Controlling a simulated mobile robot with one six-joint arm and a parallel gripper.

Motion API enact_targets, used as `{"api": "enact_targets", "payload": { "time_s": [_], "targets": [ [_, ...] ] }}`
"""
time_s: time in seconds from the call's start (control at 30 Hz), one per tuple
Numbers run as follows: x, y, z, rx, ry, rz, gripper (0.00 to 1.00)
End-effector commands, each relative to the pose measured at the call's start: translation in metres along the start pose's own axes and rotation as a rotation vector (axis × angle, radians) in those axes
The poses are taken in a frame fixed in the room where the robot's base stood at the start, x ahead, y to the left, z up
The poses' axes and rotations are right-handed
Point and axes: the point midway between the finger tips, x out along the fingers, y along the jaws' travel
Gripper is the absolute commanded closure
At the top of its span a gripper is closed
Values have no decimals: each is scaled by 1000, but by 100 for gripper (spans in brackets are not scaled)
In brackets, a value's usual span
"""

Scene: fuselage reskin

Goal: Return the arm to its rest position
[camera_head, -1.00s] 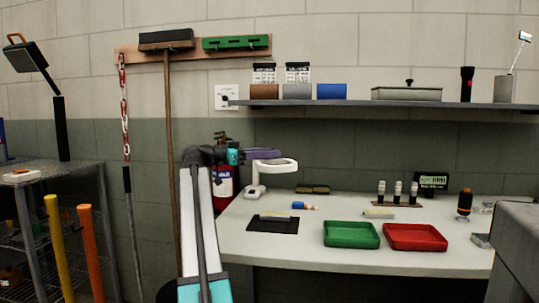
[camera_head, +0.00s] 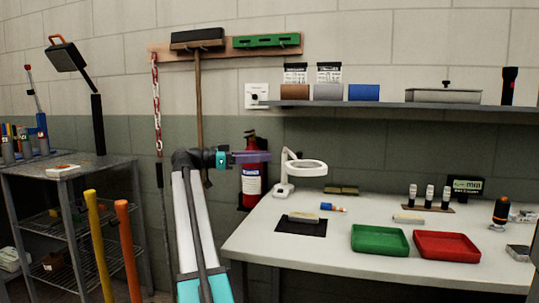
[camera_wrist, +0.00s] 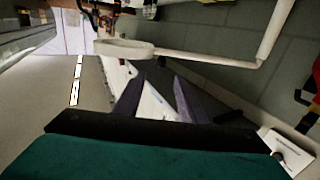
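My arm stands raised in the head view, with its forearm bent to the right at the top. My gripper (camera_head: 268,157) has purple fingers and points right, in front of the red fire extinguisher (camera_head: 251,180) and left of the white magnifier lamp (camera_head: 306,168). In the wrist view its two fingers (camera_wrist: 155,85) are spread apart with nothing held between them. The gripper is above bench height and appears clear of the lamp, though the exact distance cannot be told.
The workbench (camera_head: 300,250) holds a green tray (camera_head: 380,240), a red tray (camera_head: 446,247) and a black mat (camera_head: 290,228). A shelf (camera_head: 420,106) runs above it. A metal rack (camera_head: 70,172) stands left, with a yellow post (camera_head: 98,240) and an orange post (camera_head: 133,250) before it.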

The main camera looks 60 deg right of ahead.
Motion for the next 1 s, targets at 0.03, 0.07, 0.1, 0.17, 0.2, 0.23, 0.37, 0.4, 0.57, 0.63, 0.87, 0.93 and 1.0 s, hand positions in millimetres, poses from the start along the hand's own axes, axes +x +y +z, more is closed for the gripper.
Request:
{"api": "enact_targets", "payload": {
  "time_s": [0.03,0.07,0.1,0.17,0.2,0.23,0.37,0.4,0.57,0.63,0.87,0.93,1.0],
  "targets": [
    [-2,0,0,0,0,0,63],
    [-3,0,0,0,0,0,63],
    [-4,0,0,0,0,0,63],
    [-4,0,0,0,0,0,63],
    [-4,0,0,0,0,0,63],
    [-4,0,0,0,0,0,63],
    [-4,0,0,0,0,0,63],
    [-4,0,0,0,0,0,63],
    [-4,0,0,0,0,0,63],
    [-5,0,-1,0,0,-1,63],
    [-28,-8,-8,-12,2,-32,63],
    [-44,-16,-3,-32,5,-51,63],
    [-62,-25,6,-58,11,-73,63]
  ]
}}
